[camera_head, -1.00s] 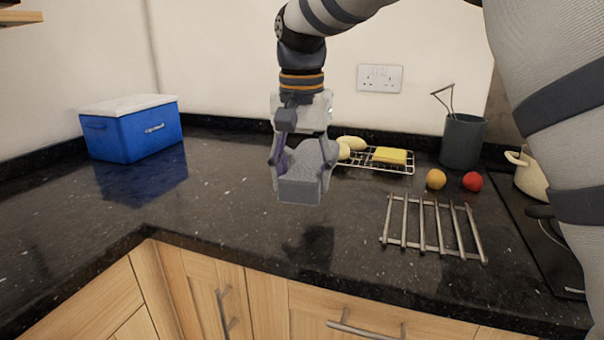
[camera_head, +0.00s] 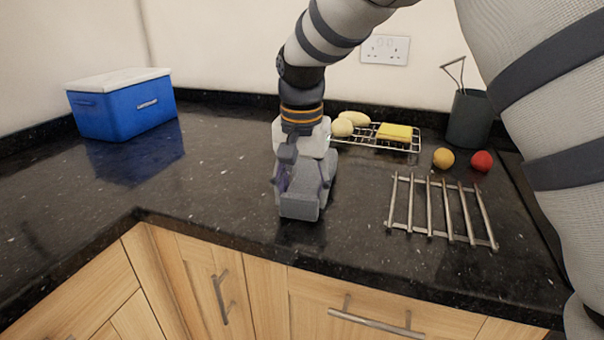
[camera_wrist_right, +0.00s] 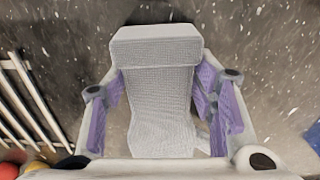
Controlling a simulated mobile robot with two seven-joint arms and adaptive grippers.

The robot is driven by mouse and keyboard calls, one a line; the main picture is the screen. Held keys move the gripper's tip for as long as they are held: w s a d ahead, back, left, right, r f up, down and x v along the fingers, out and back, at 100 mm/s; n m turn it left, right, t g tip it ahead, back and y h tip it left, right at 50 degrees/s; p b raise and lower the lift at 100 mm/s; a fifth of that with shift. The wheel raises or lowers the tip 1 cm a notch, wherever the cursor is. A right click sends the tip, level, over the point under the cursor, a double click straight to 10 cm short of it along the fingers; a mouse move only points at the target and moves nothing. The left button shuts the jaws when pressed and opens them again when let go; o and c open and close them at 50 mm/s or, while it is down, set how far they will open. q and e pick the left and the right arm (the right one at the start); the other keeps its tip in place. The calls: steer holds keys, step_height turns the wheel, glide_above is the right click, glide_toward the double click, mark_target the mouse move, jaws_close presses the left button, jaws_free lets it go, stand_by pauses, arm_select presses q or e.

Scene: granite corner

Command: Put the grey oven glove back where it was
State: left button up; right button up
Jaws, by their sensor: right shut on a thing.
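The grey oven glove (camera_head: 300,206) is in my right gripper (camera_head: 304,182), low over the dark counter near its front edge. I cannot tell whether it touches the counter. In the right wrist view the glove (camera_wrist_right: 158,100) lies between the two purple-padded fingers of the gripper (camera_wrist_right: 162,108), its thick folded-looking end pointing away from the wrist. The gripper is shut on it. The arm and gripper hide part of the glove in the head view. My left gripper is not in view.
A metal bar trivet (camera_head: 430,206) lies right of the glove. Behind are a wire rack (camera_head: 375,142) with a yellow sponge (camera_head: 395,132), an orange ball (camera_head: 443,158), a red ball (camera_head: 481,161) and a dark pot (camera_head: 468,118). A blue cool box (camera_head: 122,108) stands left. The counter between is clear.

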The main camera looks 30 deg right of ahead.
steer(key=shift+f, duration=0.15)
steer(key=o, duration=2.2)
steer(key=shift+o, duration=0.2)
steer(key=shift+r, duration=4.55)
